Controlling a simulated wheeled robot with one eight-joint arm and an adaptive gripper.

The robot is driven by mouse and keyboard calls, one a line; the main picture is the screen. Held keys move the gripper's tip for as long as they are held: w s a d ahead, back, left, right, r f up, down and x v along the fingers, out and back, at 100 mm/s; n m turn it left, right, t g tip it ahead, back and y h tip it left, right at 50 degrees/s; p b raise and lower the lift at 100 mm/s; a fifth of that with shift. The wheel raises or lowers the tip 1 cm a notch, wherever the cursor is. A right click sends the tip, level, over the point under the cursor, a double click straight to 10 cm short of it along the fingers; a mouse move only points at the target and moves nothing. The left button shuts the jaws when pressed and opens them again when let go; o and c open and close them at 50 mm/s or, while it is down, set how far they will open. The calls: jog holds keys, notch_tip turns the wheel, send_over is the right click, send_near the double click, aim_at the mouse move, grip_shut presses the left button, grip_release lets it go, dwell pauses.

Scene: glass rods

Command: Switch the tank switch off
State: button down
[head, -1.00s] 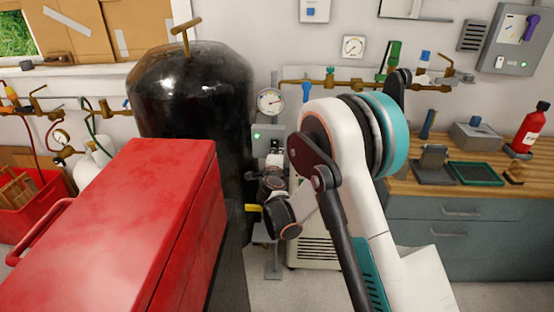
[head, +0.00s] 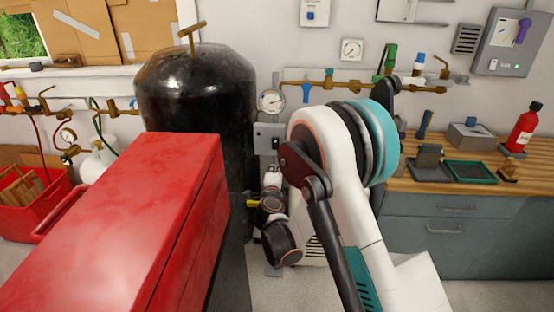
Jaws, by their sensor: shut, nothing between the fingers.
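The tank switch is on a small grey box (head: 264,132) beside the black tank (head: 195,95), below the round gauge. A small dark part (head: 275,143), apparently the switch lever, shows on the box's right half. No green light shows on the box. My gripper (head: 272,172) is small in view, just below the box, at the end of my bent arm. It is shut and empty, and appears apart from the box. Its fingertips are hard to make out.
A red chest (head: 120,220) fills the left foreground. A round gauge (head: 270,101) and brass pipe (head: 345,87) are on the wall above the box. A workbench (head: 455,180) with a red bottle (head: 524,127) stands on the right.

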jog(key=s, duration=0.4)
jog(key=shift+a+f+p, duration=0.1)
jog(key=shift+f+p, duration=0.2)
jog(key=s+d+r+n+y, duration=0.1)
jog(key=d+r+n+y, duration=0.15)
jog(key=r, duration=0.65)
jog(key=s+d+r+n+t+y, duration=0.1)
jog(key=r+n, duration=0.3)
jog(key=r, duration=0.5)
jog(key=s+d+r+n+y, duration=0.15)
jog(key=r+n, duration=0.25)
jog(key=r, duration=0.4)
jog(key=s+d+r+n+g+y, duration=0.1)
jog(key=s+d+r+n+g, duration=0.3)
jog(key=s, duration=0.4)
jog(key=s+d+f+n+g+h, duration=0.1)
jog(key=s+d+f, duration=0.3)
jog(key=s, duration=0.5)
jog(key=s+d+f+n+g+h, duration=0.1)
jog(key=s+d+f+g+h, duration=0.1)
jog(key=s+d+f, duration=0.3)
jog(key=s+d+f+n+g+h, duration=0.2)
jog(key=s+d+f+g, duration=0.1)
jog(key=s, duration=1)
jog(key=d+f, duration=0.1)
jog(key=d, duration=0.1)
jog(key=shift+s+d+f, duration=0.15)
jog(key=shift+d, duration=0.15)
